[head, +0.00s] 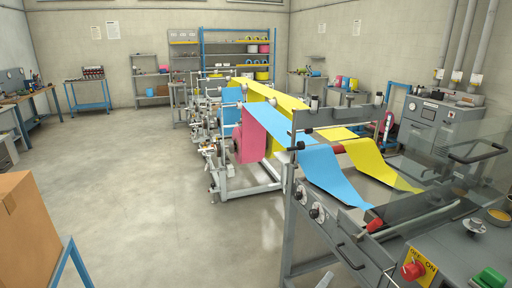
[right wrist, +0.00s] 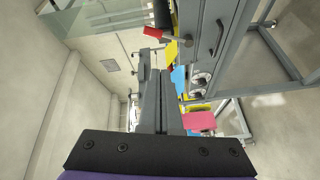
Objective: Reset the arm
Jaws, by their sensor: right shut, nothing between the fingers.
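My right gripper (right wrist: 163,78) shows in the right wrist view, with its two long grey fingers pressed together and nothing between them. It points away from the dark mounting plate at the bottom of that view. The picture there is turned sideways, with the machine frame to the right of the fingers. In the head view I cannot clearly make out either gripper. My left gripper is in neither view.
A wrapping machine (head: 345,235) with blue cloth (head: 335,172) and yellow cloth (head: 372,160) fills the right side. A control panel with a red button (head: 412,271) is near right. A cardboard box (head: 28,225) stands near left. The floor (head: 130,160) between is clear.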

